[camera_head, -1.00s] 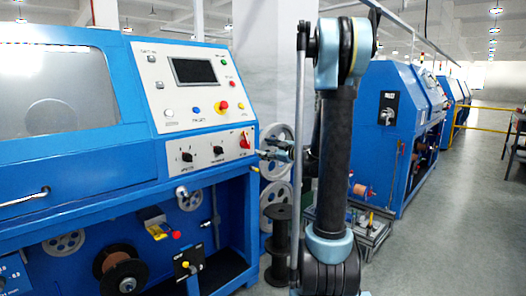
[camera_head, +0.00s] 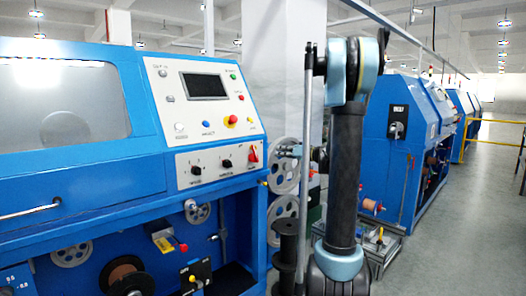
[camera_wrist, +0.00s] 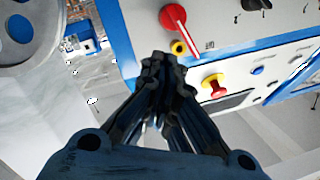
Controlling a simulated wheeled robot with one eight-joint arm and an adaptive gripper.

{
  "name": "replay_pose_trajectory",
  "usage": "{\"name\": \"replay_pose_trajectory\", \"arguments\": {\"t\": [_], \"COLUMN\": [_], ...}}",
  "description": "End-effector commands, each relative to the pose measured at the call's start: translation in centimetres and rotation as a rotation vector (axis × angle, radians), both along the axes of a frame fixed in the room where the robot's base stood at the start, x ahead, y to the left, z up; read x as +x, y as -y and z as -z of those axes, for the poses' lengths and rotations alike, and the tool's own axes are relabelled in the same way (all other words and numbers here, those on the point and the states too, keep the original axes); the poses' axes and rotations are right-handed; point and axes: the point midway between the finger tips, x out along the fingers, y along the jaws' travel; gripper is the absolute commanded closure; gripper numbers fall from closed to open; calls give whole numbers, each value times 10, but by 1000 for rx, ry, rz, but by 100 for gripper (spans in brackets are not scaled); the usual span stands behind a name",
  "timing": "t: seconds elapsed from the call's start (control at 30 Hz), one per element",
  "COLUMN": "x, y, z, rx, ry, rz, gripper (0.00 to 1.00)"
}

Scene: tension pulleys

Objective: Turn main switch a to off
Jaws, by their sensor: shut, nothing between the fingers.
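A red rotary handle (camera_head: 253,152), taken as main switch a, is at the right end of the lower white panel on the near blue machine. In the wrist view the red handle (camera_wrist: 178,22) sits slanted on a white plate, just beyond and slightly right of my fingertips. My gripper (camera_wrist: 163,62) is shut and empty, with a small gap to the handle in the picture. The switch's markings are too small to read.
Two black knobs (camera_head: 211,166) are left of the red handle. A red mushroom button (camera_head: 231,120) on a yellow base is above it, also in the wrist view (camera_wrist: 214,84). Grey pulley wheels (camera_head: 286,165) stand behind my gripper. Open floor (camera_head: 460,220) is on the right.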

Motion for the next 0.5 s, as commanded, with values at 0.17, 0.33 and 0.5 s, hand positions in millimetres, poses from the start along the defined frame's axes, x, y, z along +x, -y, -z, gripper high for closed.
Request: {"name": "replay_pose_trajectory", "arguments": {"t": [0.17,0.33,0.5], "x": [9,14,16], "y": [13,22,27], "z": [-14,-25,-31], "rx": [197,355,440], "ry": [-247,-456,-577], "rz": [-10,-15,-18], "gripper": [100,100,100]}}
